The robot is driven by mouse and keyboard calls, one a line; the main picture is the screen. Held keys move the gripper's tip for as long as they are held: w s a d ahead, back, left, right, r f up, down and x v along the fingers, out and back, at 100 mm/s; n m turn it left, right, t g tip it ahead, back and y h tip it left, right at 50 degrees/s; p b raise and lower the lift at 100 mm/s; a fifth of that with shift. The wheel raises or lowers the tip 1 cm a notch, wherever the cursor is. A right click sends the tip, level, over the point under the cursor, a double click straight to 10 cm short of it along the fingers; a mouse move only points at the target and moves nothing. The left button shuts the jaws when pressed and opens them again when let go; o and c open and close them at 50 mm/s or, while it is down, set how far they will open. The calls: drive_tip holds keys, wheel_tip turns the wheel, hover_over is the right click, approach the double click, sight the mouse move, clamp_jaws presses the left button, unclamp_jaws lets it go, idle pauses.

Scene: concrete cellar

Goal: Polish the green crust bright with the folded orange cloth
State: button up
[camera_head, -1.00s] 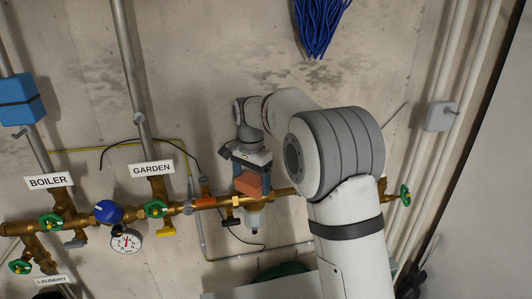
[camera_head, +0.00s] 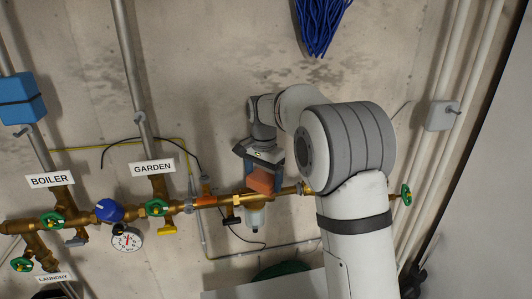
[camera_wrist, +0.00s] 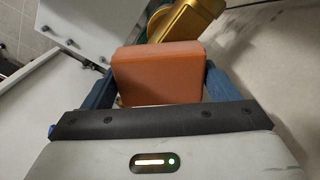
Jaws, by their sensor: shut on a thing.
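My gripper (camera_head: 262,180) is shut on the folded orange cloth (camera_head: 258,181), a block-like pad between the two blue fingers. The cloth also fills the middle of the wrist view (camera_wrist: 158,73). In the head view it overlaps the upper edge of the horizontal brass pipe (camera_head: 288,191); I cannot tell whether it touches. In the wrist view a brass part (camera_wrist: 188,20) shows just beyond the cloth's upper right. I cannot make out any green crust; the cloth and gripper hide part of the pipe.
A clear filter bowl (camera_head: 255,217) hangs below the pipe. Green valve wheels (camera_head: 156,208), a blue knob (camera_head: 109,211), a pressure gauge (camera_head: 126,238) and a yellow lever (camera_head: 167,230) crowd the left. Another green wheel (camera_head: 406,195) is at right. Blue strands (camera_head: 320,25) hang above.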

drive_tip(key=shift+d+r, duration=0.25)
drive_tip(key=shift+d, duration=0.05)
wheel_tip(320, 180, up, 2)
drive_tip(key=shift+d+r+p, duration=0.1)
drive_tip(key=shift+r+p, duration=0.15)
drive_tip(key=shift+p, duration=0.45)
drive_tip(key=shift+r, duration=2.55)
drive_tip(key=shift+f, duration=0.1)
